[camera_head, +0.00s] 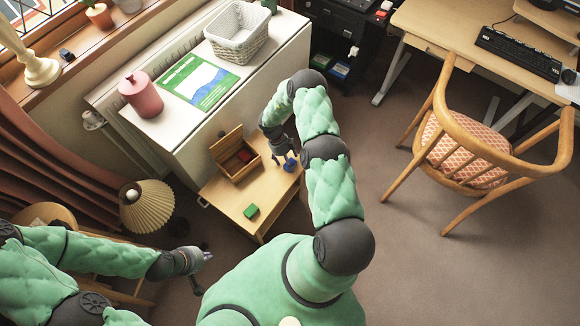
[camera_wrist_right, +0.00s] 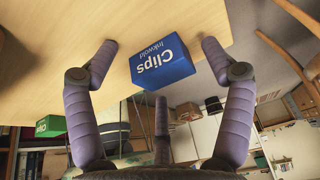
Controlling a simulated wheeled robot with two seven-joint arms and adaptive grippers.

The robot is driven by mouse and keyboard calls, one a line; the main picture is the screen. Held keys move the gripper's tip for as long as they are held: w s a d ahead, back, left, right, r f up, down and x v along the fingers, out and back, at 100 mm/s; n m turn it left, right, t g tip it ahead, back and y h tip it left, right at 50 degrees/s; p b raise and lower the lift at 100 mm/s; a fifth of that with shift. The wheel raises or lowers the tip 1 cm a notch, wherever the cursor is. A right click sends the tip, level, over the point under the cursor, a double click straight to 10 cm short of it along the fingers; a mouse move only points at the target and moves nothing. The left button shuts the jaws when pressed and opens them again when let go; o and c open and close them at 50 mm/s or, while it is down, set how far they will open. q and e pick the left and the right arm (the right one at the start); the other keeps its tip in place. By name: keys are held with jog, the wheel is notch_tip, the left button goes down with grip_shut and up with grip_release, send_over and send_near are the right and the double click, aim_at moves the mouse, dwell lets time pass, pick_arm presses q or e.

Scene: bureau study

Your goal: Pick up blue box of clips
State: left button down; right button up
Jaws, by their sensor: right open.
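The blue box of clips (camera_wrist_right: 162,62) stands on the wooden table, between the spread fingers of my right gripper (camera_wrist_right: 160,50) in the right wrist view. Its label reads "Clips Inkwold". My right gripper is open, and a gap shows between each finger and the box. In the head view the blue box (camera_head: 290,164) is small and partly covered by my right gripper (camera_head: 284,156), near the table's right edge. My left gripper (camera_head: 205,272) is over the floor at lower left, away from the table, with its fingers apart and nothing seen between them.
A green box (camera_head: 251,211) lies on the low wooden table (camera_head: 228,205). An open wooden box (camera_head: 235,160) with a red item inside stands behind it. A white cabinet (camera_head: 265,70) borders the table at the back. A lamp (camera_head: 146,207) stands left, a chair (camera_head: 470,150) right.

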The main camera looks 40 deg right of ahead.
jog(key=shift+s+f, duration=0.15)
jog(key=shift+f, duration=0.1)
jog(key=c, duration=1.2)
jog(key=shift+c, duration=0.2)
jog(key=shift+r, duration=0.1)
